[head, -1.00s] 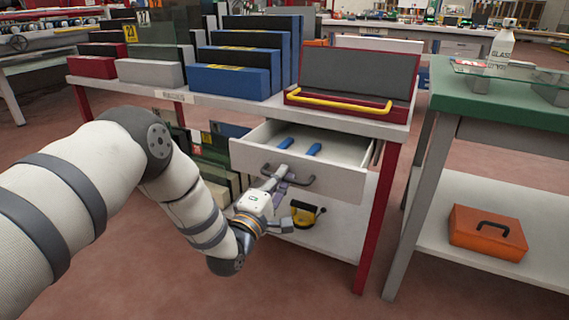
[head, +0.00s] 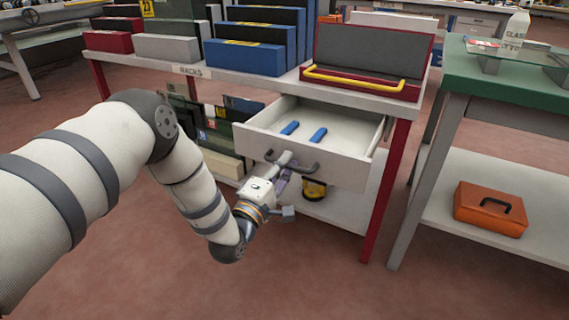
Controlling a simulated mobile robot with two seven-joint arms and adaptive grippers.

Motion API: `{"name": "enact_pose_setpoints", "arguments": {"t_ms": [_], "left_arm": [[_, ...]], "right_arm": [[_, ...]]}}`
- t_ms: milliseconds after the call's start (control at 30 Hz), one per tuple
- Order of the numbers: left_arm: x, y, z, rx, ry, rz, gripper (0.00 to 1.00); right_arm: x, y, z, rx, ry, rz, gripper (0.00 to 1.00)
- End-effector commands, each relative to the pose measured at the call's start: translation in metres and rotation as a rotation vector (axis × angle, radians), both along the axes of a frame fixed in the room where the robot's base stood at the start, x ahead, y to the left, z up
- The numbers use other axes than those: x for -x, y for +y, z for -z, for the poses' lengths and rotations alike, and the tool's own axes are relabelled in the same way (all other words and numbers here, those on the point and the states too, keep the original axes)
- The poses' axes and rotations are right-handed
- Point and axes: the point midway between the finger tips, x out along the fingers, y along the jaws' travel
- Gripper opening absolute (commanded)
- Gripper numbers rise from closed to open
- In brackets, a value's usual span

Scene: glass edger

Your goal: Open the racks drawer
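The racks drawer (head: 345,165) is a white drawer under the grey-topped bench marked with a RACKS label (head: 190,71). It stands pulled well out, and its inside shows two blue-handled items (head: 318,135). Its dark bar handle (head: 309,170) is on the front face. My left gripper (head: 284,169) is at the left part of this handle, with its fingers on either side of the bar, and appears shut on it. The exact finger contact is small and partly hidden. My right gripper is not in view.
Blue, grey and red boxes (head: 243,56) and an open red case with a yellow handle (head: 365,79) stand on the bench. A red bench leg (head: 388,195) is right of the drawer. A green-topped table (head: 500,92) with an orange toolbox (head: 490,209) stands at right. The floor in front is clear.

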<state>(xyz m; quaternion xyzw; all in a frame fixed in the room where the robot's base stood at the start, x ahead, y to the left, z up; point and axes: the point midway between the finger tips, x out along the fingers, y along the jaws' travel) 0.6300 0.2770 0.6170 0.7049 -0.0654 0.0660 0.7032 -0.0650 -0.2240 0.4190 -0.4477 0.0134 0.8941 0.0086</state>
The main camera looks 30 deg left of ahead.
Motion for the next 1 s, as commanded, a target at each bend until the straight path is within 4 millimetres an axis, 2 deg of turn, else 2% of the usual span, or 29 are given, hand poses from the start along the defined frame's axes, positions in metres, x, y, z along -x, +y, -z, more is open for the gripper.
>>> {"name": "enact_pose_setpoints", "arguments": {"t_ms": [267,367,733,833,1000], "left_arm": [[0.0,0.0,0.0,0.0,0.0,0.0,0.18],[0.006,0.0,0.002,0.0,0.004,0.0,0.18],[0.096,0.001,0.019,0.001,0.005,-0.001,0.18],[0.11,0.0,0.022,-0.001,0.003,0.0,0.18],[0.118,0.0,0.022,0.0,0.0,0.0,0.18]], "right_arm": [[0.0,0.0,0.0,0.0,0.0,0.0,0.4],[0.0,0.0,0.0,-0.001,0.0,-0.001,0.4],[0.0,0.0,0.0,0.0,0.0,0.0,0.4],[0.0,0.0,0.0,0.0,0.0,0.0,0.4],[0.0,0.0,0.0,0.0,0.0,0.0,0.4]]}}
